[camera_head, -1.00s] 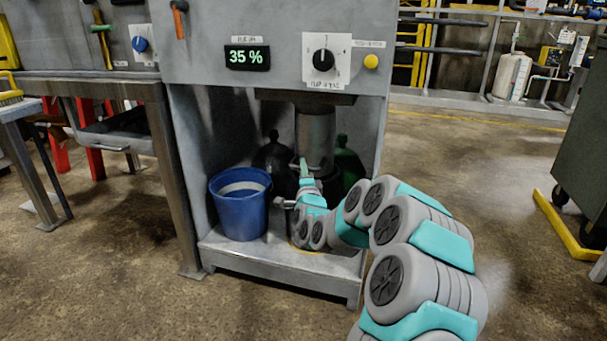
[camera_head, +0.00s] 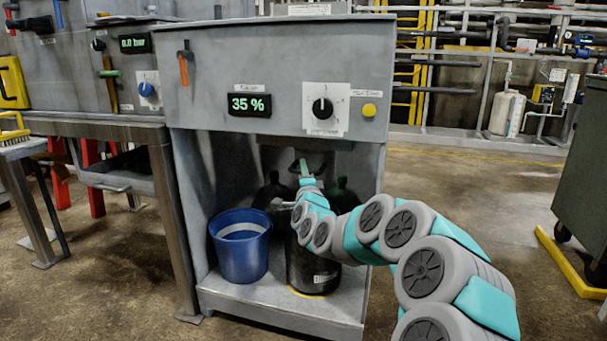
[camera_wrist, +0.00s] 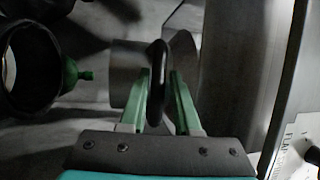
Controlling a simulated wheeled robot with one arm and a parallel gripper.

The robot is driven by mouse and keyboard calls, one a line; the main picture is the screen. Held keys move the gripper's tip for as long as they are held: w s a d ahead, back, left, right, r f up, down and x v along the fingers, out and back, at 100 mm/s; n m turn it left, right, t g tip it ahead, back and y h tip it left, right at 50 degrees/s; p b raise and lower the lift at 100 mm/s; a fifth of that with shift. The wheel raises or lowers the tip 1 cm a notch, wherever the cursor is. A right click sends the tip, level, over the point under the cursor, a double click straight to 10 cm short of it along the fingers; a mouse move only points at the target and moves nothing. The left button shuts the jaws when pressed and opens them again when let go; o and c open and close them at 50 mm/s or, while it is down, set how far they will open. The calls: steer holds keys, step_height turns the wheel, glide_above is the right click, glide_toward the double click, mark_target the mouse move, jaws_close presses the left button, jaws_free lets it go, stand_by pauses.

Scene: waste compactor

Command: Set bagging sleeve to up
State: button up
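The bagging sleeve is a grey metal cylinder (camera_head: 318,163) under the compactor's upper housing, just below the panel. Only a short part shows in the head view, shaded and partly behind my gripper (camera_head: 304,170). In the wrist view, the green fingers of my gripper (camera_wrist: 160,98) stand on both sides of a black ring handle (camera_wrist: 157,72), with grey metal behind it. The fingers are close about the ring; a thin gap seems to show on the right. A black drum (camera_head: 310,271) with a pale label stands below the sleeve, partly hidden by my arm.
A blue bucket (camera_head: 241,258) stands left of the drum on the compactor's floor. Dark bottles show behind. The front panel carries a 35 % display (camera_head: 249,105), a black knob (camera_head: 322,108) and a yellow button (camera_head: 369,110). The cabinet's side walls bound the opening.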

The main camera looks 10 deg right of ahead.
steer(key=shift+o, duration=1.3)
steer(key=shift+f, duration=0.15)
steer(key=s+f, duration=0.1)
steer(key=s, duration=0.6)
steer(key=shift+s, duration=0.35)
steer(key=shift+a+f, duration=0.1)
steer(key=shift+a, duration=0.05)
steer(key=shift+c, duration=0.4)
